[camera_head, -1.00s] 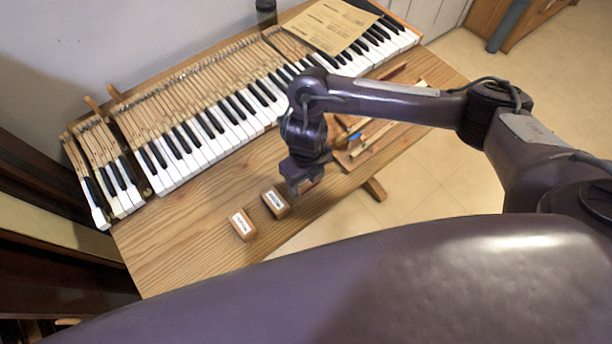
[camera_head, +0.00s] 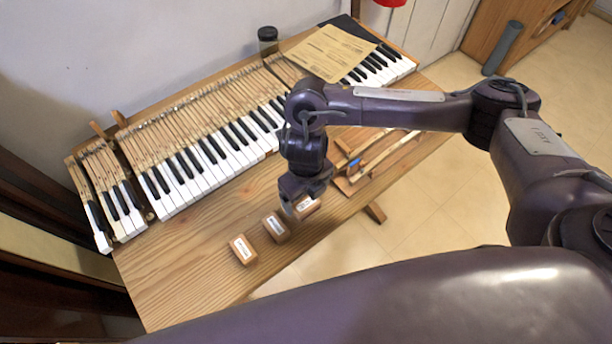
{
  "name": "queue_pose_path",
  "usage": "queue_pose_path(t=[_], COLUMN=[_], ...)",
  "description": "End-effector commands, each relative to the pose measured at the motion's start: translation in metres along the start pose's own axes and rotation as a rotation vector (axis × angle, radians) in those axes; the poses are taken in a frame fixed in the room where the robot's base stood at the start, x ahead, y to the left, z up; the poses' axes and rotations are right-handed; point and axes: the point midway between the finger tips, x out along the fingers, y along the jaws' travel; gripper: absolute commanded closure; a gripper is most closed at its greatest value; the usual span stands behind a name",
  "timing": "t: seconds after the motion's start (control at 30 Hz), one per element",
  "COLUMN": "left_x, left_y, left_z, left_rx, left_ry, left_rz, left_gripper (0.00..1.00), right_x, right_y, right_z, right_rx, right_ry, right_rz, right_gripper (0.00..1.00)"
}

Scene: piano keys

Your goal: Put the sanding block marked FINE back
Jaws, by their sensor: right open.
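Three wooden blocks with white labels stand in a row near the front edge of the wooden bench (camera_head: 190,265). They are the left block (camera_head: 243,250), the middle block (camera_head: 276,228) and the right block (camera_head: 307,207). The label print is too small to read, so I cannot tell which is marked FINE. My right gripper (camera_head: 292,208) points down at the right block and partly covers it. It is open, and I cannot tell whether it touches the block. My left gripper is not in view.
A wooden tray with tools (camera_head: 350,185) is right of my gripper. The bench's left front is clear.

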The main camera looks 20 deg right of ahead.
Motion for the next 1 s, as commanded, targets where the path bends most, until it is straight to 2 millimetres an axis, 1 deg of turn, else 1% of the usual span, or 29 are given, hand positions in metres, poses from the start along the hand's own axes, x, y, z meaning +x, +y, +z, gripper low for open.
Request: queue_pose_path(t=[0.03, 0.1, 0.2, 0.4, 0.6, 1.0], left_x=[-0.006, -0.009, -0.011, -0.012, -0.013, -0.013], left_y=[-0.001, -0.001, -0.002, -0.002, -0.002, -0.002], left_z=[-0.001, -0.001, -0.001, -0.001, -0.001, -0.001], left_rx=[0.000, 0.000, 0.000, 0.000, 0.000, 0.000], left_ry=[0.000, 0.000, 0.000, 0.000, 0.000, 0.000], left_rz=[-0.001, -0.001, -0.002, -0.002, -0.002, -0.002], left_gripper=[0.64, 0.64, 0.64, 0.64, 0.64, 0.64], right_x=[-0.016, -0.029, -0.046, -0.068, -0.074, -0.074], right_y=[-0.001, -0.001, -0.001, 0.000, 0.000, 0.000], right_z=[0.002, 0.001, 0.002, 0.000, 0.000, 0.000], right_rx=[-0.004, -0.004, -0.003, -0.001, 0.001, 0.000], right_ry=[-0.006, -0.005, -0.005, -0.001, 0.001, 0.001], right_rz=[-0.004, -0.003, -0.003, -0.001, -0.001, 0.000], right_gripper=[0.17, 0.17, 0.17, 0.17, 0.17, 0.17])
